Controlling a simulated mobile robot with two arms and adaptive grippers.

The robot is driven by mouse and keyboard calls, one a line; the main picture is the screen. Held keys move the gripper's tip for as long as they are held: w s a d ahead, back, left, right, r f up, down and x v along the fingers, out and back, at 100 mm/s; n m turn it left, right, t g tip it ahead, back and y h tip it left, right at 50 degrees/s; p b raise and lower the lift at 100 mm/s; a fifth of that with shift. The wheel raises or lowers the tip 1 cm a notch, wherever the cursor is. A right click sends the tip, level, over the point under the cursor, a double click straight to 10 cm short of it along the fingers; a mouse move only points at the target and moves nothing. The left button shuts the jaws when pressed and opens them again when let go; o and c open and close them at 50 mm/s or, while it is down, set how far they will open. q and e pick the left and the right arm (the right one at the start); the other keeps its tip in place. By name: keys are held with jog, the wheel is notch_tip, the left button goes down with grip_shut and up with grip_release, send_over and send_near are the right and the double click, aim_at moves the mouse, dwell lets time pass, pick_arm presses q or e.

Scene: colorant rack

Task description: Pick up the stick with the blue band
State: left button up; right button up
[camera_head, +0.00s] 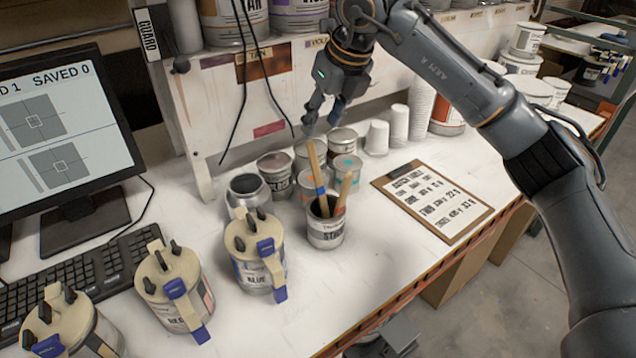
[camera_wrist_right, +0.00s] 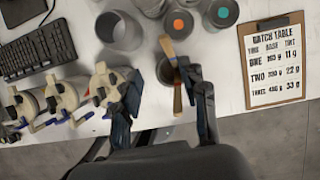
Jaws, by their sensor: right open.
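The stick with the blue band (camera_head: 315,167) leans in a small can labelled STIRRERS (camera_head: 325,234) in the head view. Its wooden top sticks up, and its lower end is hidden in the can. A second wooden stick (camera_head: 346,190) leans beside it to the right. My right gripper (camera_head: 321,118) is open and empty, above and behind the sticks. My left gripper is not in view.
Several small cans (camera_head: 275,170) stand close behind the stick can. Lidded pots, one labelled BLUE (camera_head: 254,268), stand to the left. A clipboard (camera_head: 432,200) lies to the right, with white cups (camera_head: 377,137) behind it.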

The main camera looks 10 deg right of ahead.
aim_at(315, 158)
jog(key=x, duration=0.2)
jog(key=p+x, duration=0.1)
jog(key=x, duration=0.2)
jog(key=d+p+x, duration=0.1)
jog(key=x, duration=0.1)
jog(key=shift+w+f, duration=0.15)
jog(key=shift+f, duration=0.2)
jog(key=p+x, duration=0.3)
jog(key=x, duration=0.1)
jog(key=shift+d+f, duration=0.1)
jog(key=shift+f, duration=0.25)
jog(key=shift+w+f, duration=0.15)
jog(key=shift+f, duration=0.25)
jog(key=shift+c, duration=0.3)
grip_shut()
